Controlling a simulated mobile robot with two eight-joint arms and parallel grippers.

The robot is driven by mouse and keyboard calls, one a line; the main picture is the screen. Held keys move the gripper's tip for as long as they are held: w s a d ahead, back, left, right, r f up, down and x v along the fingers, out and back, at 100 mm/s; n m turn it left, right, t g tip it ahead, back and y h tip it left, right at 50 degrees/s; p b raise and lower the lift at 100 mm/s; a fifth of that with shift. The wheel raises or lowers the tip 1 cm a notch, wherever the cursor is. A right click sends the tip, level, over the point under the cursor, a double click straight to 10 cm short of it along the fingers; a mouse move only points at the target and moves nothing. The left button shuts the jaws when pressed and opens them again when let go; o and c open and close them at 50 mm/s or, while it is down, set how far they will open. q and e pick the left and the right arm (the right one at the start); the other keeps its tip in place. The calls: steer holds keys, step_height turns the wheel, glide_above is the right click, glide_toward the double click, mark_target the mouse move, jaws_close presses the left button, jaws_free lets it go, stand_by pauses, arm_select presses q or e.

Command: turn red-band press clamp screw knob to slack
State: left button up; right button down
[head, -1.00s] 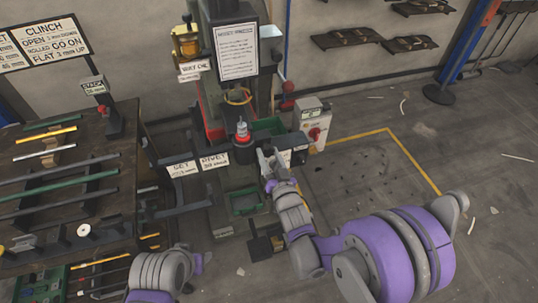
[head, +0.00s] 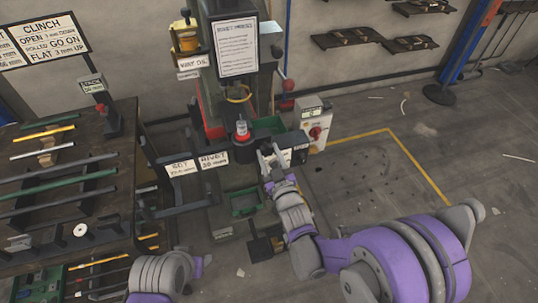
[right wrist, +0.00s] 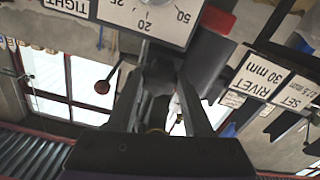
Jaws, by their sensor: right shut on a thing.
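The press (head: 242,128) with the red band stands at the centre of the head view. My right gripper (head: 268,151) is at its front right side, beside the label plates. In the right wrist view, my right gripper (right wrist: 158,92) is shut on a dark clamp screw knob (right wrist: 158,75), which sits between the fingers. A white scale plate (right wrist: 150,18) marked 20, 25 and 50 and a TIGHT label (right wrist: 68,5) lie just above the knob in that view. The fingers hide part of the knob. My left arm shows at the bottom of the head view, its fingers out of sight.
A grey box with a red knob (head: 315,132) stands right of the press. SET and RIVET label plates (head: 197,164) are at the front left. A rack table (head: 110,145) with bars stands at the left. A green bin (head: 245,202) is below. The floor at right is mostly clear.

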steer(key=n, duration=0.3)
steer(key=shift+n, duration=0.4)
steer(key=n, duration=0.3)
steer(key=shift+n, duration=0.3)
steer(key=n, duration=0.3)
steer(key=shift+n, duration=0.4)
steer(key=n, duration=0.3)
steer(key=shift+n, duration=0.3)
steer(key=n, duration=0.7)
steer(key=n+p, duration=0.1)
steer(key=n, duration=0.6)
